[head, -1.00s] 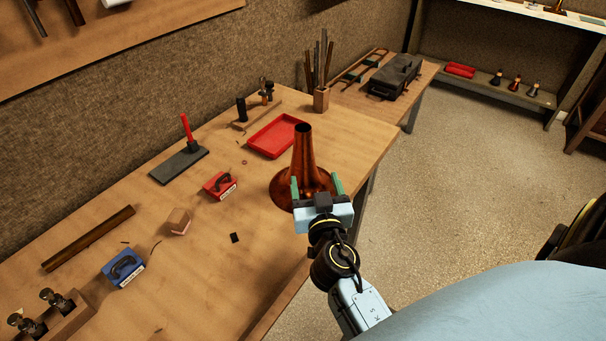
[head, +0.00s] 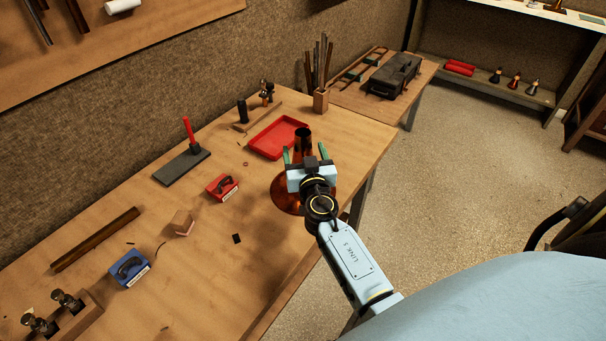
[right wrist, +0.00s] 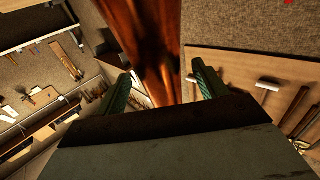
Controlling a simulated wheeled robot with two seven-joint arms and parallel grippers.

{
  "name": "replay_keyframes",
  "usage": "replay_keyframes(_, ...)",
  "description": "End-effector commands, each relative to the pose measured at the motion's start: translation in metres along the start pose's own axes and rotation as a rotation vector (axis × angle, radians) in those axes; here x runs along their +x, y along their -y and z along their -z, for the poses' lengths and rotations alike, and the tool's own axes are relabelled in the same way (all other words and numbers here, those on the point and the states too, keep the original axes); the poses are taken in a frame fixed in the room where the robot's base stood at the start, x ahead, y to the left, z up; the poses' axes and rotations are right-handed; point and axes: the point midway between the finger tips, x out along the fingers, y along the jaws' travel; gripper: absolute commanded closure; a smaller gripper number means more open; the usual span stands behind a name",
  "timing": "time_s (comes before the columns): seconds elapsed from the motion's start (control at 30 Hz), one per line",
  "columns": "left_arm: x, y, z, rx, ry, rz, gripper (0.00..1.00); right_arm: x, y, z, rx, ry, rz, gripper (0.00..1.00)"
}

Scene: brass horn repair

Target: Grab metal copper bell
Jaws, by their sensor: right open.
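The copper bell (head: 288,194) stands on the workbench near its right edge, wide flare down and narrow neck up. My right gripper (head: 304,152) is open at the bell's neck, with one green finger on each side of it as seen in the head view. The gripper and wrist hide much of the bell's middle. In the right wrist view the bell's reddish-brown neck (right wrist: 150,45) rises between the two open fingers (right wrist: 160,88). I cannot tell whether either finger touches it. My left gripper is not in view.
A red tray (head: 262,140) lies behind the bell. A wooden holder with rods (head: 320,100) stands at the far end. A red box (head: 222,187), a blue box (head: 129,268) and a grey slab (head: 180,168) lie left. The bench between them and the bell is mostly clear.

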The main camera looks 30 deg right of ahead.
Motion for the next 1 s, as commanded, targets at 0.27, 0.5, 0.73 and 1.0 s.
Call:
replay_keyframes(0.27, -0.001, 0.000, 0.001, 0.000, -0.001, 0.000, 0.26, 0.018, 0.001, 0.000, 0.000, 0.000, 0.000, 0.29)
replay_keyframes(0.5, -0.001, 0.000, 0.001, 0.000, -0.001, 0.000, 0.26, 0.017, 0.001, -0.001, 0.000, 0.000, 0.000, 0.39)
replay_keyframes(0.73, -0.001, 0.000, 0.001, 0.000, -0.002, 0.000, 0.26, 0.017, 0.001, -0.001, 0.000, 0.000, 0.000, 0.69)
replay_keyframes(1.0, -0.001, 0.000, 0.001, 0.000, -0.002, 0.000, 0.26, 0.017, 0.001, -0.001, 0.001, 0.000, 0.000, 1.00)
